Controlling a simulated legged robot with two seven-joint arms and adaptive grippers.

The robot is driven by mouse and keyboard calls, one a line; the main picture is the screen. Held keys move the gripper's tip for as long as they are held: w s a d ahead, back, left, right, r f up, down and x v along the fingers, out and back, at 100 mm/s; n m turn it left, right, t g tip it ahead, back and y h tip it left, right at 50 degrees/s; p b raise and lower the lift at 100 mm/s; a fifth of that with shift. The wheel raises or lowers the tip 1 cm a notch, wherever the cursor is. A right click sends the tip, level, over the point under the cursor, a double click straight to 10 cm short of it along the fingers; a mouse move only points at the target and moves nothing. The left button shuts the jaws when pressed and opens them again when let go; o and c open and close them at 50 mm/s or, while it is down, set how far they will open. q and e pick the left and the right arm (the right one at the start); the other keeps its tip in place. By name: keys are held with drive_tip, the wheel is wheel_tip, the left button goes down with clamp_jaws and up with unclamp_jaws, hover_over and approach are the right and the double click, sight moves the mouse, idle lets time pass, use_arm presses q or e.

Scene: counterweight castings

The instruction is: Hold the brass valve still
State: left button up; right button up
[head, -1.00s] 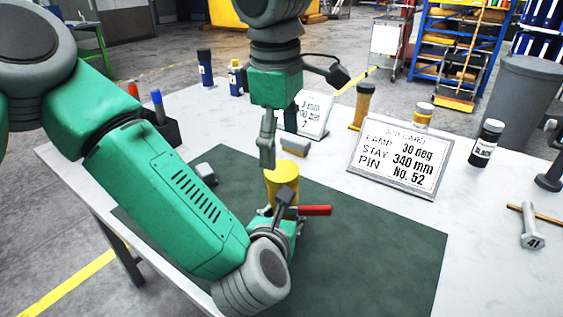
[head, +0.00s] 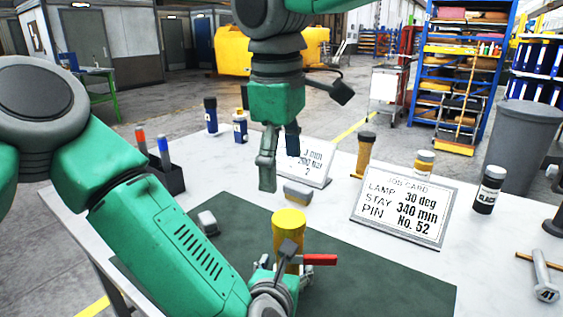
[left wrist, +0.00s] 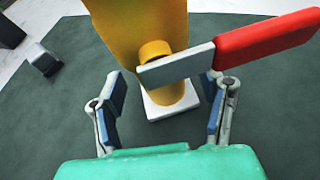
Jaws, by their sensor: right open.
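The brass valve (head: 289,232) stands upright on the dark green mat (head: 385,275), a yellow body with a red lever handle (head: 320,260) pointing right. In the left wrist view the valve (left wrist: 165,95) has a small pale base, and a grey bar joins the red lever (left wrist: 265,38). My left gripper (head: 278,268) is low at the valve and partly hides its lower part. In the left wrist view its fingers (left wrist: 166,92) are spread on either side of the valve, with gaps on both sides. My right gripper (head: 278,165) is open and empty, above and behind the valve.
A grey block (head: 207,222) lies left of the valve and another (head: 298,194) behind it. A job card (head: 403,210) and a second card (head: 304,162) stand behind. Bottles line the back; a bolt (head: 543,277) lies right. The mat right of the valve is clear.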

use_arm(q)
drive_tip(key=v, duration=1.2)
